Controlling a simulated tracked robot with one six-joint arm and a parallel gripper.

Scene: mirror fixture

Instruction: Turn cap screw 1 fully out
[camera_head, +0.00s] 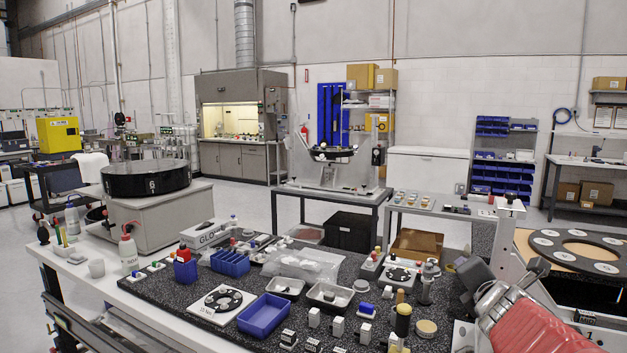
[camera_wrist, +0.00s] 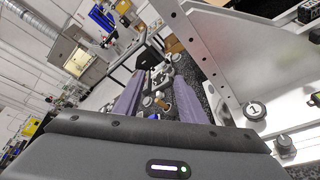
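A round silver piece marked 1 (camera_wrist: 253,110) sits on the pale metal frame (camera_wrist: 212,58) at the right of the wrist view. A second round metal head (camera_wrist: 285,145) shows below it; I cannot tell which of the two is cap screw 1. In the head view a small mark 1 (camera_head: 510,196) tops a white upright at the right. My gripper (camera_wrist: 157,65) has its two purple-grey fingers apart, left of the marked piece and not touching it. Bench items show through the gap, and nothing appears held. In the head view my gripper (camera_head: 478,284) is at the lower right, partly hidden.
The black speckled bench (camera_head: 205,285) holds a blue tray (camera_head: 263,315), a round dark plate with holes (camera_head: 223,300), metal trays and many small parts. A large ring with numbered discs (camera_head: 578,249) lies at the right. A mirror fixture (camera_head: 334,160) stands on a table behind.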

